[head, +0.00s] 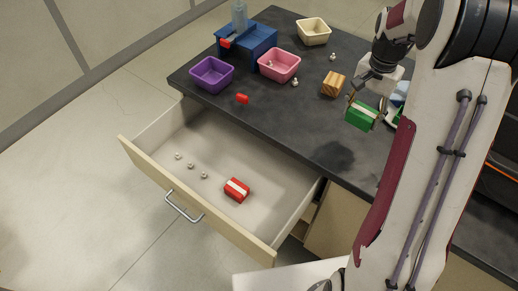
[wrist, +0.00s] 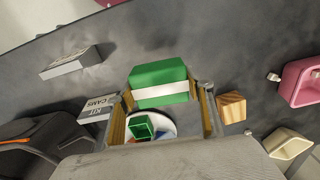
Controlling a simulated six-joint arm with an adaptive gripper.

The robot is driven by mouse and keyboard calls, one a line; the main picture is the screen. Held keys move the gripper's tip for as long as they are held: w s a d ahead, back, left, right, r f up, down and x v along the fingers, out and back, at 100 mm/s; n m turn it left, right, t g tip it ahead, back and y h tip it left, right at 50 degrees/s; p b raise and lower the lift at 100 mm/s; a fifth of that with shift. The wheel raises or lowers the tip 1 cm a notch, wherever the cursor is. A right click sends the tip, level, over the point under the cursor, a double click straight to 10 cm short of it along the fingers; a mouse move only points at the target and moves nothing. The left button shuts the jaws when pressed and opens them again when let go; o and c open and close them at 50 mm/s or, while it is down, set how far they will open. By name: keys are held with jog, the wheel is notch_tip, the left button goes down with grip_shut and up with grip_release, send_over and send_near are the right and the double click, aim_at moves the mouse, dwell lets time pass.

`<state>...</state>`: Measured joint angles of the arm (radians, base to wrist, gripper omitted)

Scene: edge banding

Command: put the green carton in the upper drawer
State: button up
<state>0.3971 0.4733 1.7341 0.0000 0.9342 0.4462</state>
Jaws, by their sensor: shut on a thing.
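The green carton (head: 362,115) has a white band around it. My gripper (head: 366,101) is shut on it and holds it above the dark worktop, over the right part. In the wrist view the carton (wrist: 160,83) sits between the two fingers of my gripper (wrist: 163,105). The upper drawer (head: 205,165) is pulled out below the worktop's front edge, to the left of my gripper. A red carton with a white band (head: 236,190) and several small pale knobs (head: 191,166) lie in it, with bare floor around them.
On the worktop (head: 330,135) stand a purple bin (head: 211,74), a pink bin (head: 279,65), a cream bin (head: 313,31), a blue machine (head: 247,42), a wooden block (head: 333,84) and a small red piece (head: 242,98). A white plate (wrist: 170,126) with a green piece lies beneath my gripper.

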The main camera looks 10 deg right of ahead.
jog(key=shift+w+d+f+n, duration=0.1)
jog(key=shift+w+n, duration=0.15)
jog(key=shift+n, duration=0.05)
jog(key=shift+s+f+n, duration=0.15)
jog(key=shift+f+n, duration=0.35)
jog(key=a+f+n, duration=0.1)
jog(key=a, duration=0.2)
jog(key=s+a+f+n, duration=0.1)
jog(key=a+n, duration=0.1)
jog(key=a+f+n, duration=0.1)
jog(key=a, duration=0.2)
jog(key=shift+s+a+f+n, duration=0.3)
jog(key=shift+s+a+f, duration=0.05)
jog(key=shift+f, duration=0.05)
jog(key=s+a+f+n, duration=0.2)
jog(key=s+a+n, duration=0.15)
jog(key=a, duration=0.85)
jog(key=s+a+f+m, duration=0.2)
jog(key=a+f+m, duration=0.1)
jog(key=f, duration=0.4)
jog(key=s+a+f+m, duration=0.2)
jog(key=a+f+m, duration=0.2)
jog(key=f+m, duration=0.2)
jog(key=shift+a+f, duration=0.3)
jog(key=shift+f, duration=0.65)
